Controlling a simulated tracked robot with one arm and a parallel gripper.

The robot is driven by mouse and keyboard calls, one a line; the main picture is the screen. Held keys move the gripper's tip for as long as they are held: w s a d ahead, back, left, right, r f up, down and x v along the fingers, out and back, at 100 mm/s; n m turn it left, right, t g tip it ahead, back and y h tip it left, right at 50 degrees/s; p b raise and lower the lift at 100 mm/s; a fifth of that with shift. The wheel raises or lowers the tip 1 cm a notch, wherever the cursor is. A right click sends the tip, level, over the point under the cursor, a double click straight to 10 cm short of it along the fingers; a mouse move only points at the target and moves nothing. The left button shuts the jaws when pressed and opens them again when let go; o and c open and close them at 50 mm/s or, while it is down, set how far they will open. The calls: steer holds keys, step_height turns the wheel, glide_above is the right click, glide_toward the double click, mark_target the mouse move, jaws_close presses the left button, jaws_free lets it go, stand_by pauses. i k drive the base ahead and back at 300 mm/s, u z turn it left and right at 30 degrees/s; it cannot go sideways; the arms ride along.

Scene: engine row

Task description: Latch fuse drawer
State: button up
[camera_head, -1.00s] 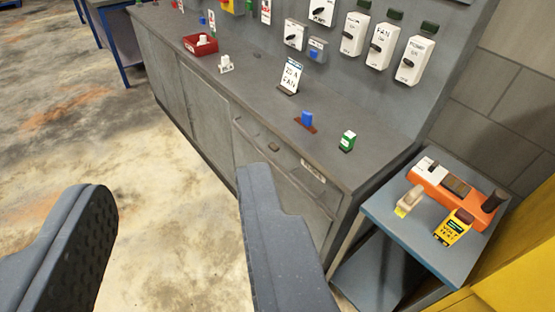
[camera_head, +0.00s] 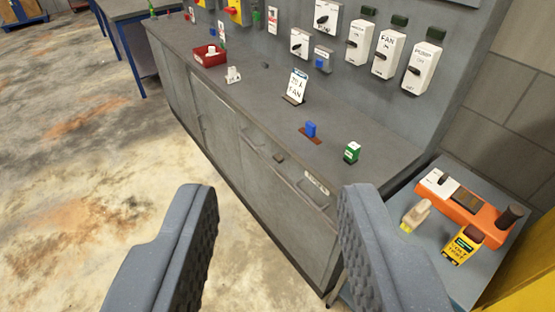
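A grey drawer front (camera_head: 303,192) is set in the front of the long grey cabinet, below the worktop edge. It has a handle bar and a small white label (camera_head: 317,183) at its upper right. A small brown piece (camera_head: 279,157) sits at its upper left edge; I cannot tell whether it is the latch. The drawer looks closed or nearly so. My gripper (camera_head: 276,205) is open and empty, its two dark ridged fingers wide apart in the foreground. The drawer shows between and beyond the fingertips. The right finger hides a little of the cabinet's right end.
On the worktop (camera_head: 250,95) stand a blue fuse (camera_head: 310,129), a green-and-white block (camera_head: 351,152), a sign (camera_head: 296,87) and a red bin (camera_head: 209,57). A side table at right holds an orange tester (camera_head: 462,206) and a yellow meter (camera_head: 462,245). The floor at left is clear.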

mark_target(279, 158)
steer(key=i, duration=0.95)
steer(key=u, duration=0.05)
